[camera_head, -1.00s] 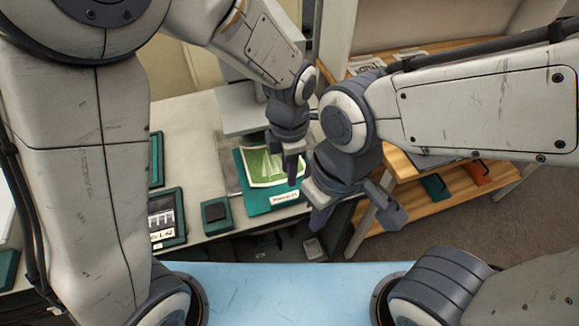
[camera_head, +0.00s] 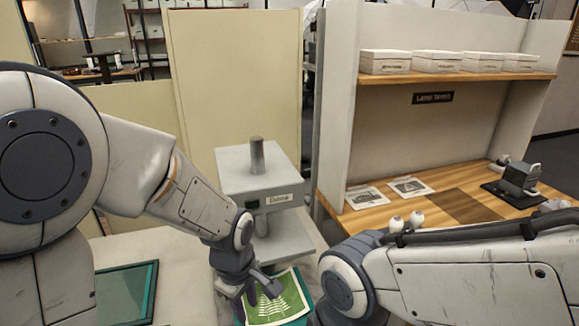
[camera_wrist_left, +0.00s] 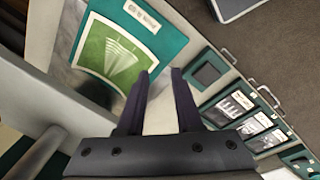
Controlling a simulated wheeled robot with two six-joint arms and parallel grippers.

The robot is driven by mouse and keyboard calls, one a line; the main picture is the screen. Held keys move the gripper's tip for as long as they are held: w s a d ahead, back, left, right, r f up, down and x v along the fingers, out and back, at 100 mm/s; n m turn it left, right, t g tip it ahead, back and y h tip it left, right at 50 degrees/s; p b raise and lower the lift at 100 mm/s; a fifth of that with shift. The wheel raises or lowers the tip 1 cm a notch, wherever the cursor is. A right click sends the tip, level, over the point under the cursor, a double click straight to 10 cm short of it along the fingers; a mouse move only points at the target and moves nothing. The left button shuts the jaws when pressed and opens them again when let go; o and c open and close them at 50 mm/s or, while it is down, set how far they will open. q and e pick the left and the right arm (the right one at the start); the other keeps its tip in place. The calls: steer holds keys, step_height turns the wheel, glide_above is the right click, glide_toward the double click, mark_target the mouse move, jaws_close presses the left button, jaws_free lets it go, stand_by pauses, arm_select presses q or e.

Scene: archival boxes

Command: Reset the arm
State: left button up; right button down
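My left gripper (camera_head: 251,292) hangs over the worktop in the head view, beside and partly in front of a green print (camera_head: 280,300) on a teal folder (camera_head: 306,300). In the left wrist view its two dark fingers (camera_wrist_left: 160,95) are apart with nothing between them. The green print (camera_wrist_left: 115,52) and the labelled teal folder (camera_wrist_left: 165,40) lie beyond the fingertips there, not held. My right arm comes in from the right in the head view; its gripper is cut off below the picture.
A grey stamp-like device (camera_head: 258,180) stands behind the left gripper. A teal-framed tray (camera_head: 152,295) lies left. A wooden desk (camera_head: 385,210) with two printed sheets and a shelf of white boxes (camera_head: 398,62) stands right. Several framed pictures (camera_wrist_left: 238,105) show in the wrist view.

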arm_select(q)
steer(key=s+a+m+t, duration=0.1)
steer(key=s+a+m, duration=0.1)
steer(key=a+m, duration=0.9)
steer(key=s+d+r+m+p, duration=0.1)
steer(key=s+d+r+m, duration=0.3)
steer(key=d, duration=0.5)
steer(key=shift+s+g, duration=0.3)
steer(key=shift+s, duration=0.05)
steer(key=s+d+r+m, duration=0.1)
steer(key=s+d, duration=0.1)
steer(key=s, duration=0.1)
steer(key=s+d+r+m+g, duration=0.1)
steer(key=s+d+r+m, duration=0.1)
steer(key=s+d+r+m+p, duration=0.1)
steer(key=s, duration=0.2)
steer(key=shift+s+d+r+h, duration=0.15)
steer(key=shift+s+d+h, duration=0.15)
steer(key=shift+d, duration=0.1)
steer(key=shift+c, duration=1.2)
steer(key=shift+s+d+m+g, duration=0.1)
steer(key=shift+s+m+g, duration=0.2)
jaws_close()
